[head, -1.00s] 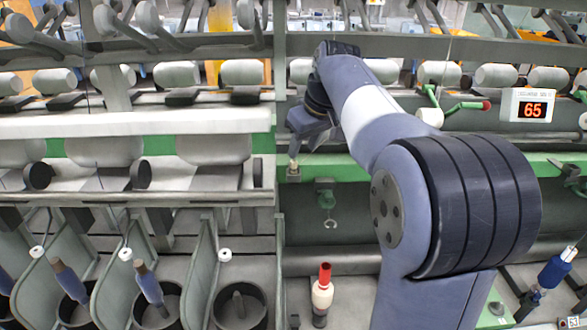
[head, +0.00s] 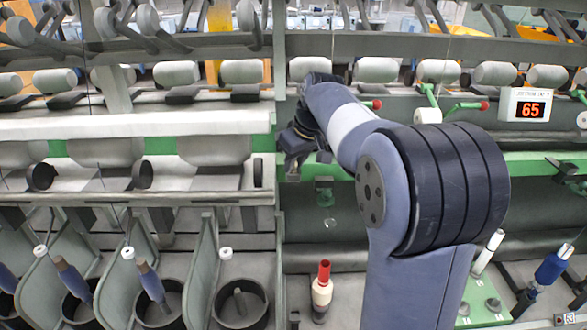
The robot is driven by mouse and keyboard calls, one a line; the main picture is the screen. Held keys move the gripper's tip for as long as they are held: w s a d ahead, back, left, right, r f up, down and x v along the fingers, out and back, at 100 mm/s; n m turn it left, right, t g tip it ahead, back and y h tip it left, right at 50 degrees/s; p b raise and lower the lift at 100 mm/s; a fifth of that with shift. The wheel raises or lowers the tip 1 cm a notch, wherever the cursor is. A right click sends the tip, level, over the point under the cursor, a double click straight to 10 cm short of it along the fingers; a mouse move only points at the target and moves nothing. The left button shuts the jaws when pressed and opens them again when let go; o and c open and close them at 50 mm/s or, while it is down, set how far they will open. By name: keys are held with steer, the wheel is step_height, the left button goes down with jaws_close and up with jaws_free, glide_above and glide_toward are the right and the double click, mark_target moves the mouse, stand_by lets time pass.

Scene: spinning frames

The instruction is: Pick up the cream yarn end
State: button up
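A cream bobbin (head: 321,292) with a red top stands upright on the lower deck, below the green rail. I cannot make out a loose cream yarn end on it or above it. My gripper (head: 292,172) is at the left end of the green rail, well above the bobbin and a little to its left. It is small and dark here, and I cannot tell whether its fingers are open or hold anything. My arm hides part of the rail and the deck to the right.
A green rail (head: 500,168) crosses behind my arm. A dark green fitting (head: 324,190) hangs below it. A white tube (head: 488,252) and a blue bobbin (head: 556,264) stand at right. Dark round cans (head: 240,303) with partitions stand at left. A display (head: 530,109) reads 65.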

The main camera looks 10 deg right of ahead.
steer(key=c, duration=0.3)
steer(key=shift+c, duration=0.2)
steer(key=shift+r, duration=0.15)
steer(key=shift+s+d+r+b, duration=0.1)
steer(key=shift+d+r+b, duration=0.05)
steer(key=shift+b, duration=0.2)
step_height(320, 180, up, 6)
steer(key=b, duration=0.1)
steer(key=s+d+b, duration=0.4)
steer(key=s+d, duration=0.9)
steer(key=s, duration=0.1)
steer(key=shift+d+r+b, duration=0.25)
steer(key=shift+d+b, duration=0.05)
steer(key=shift+d, duration=0.1)
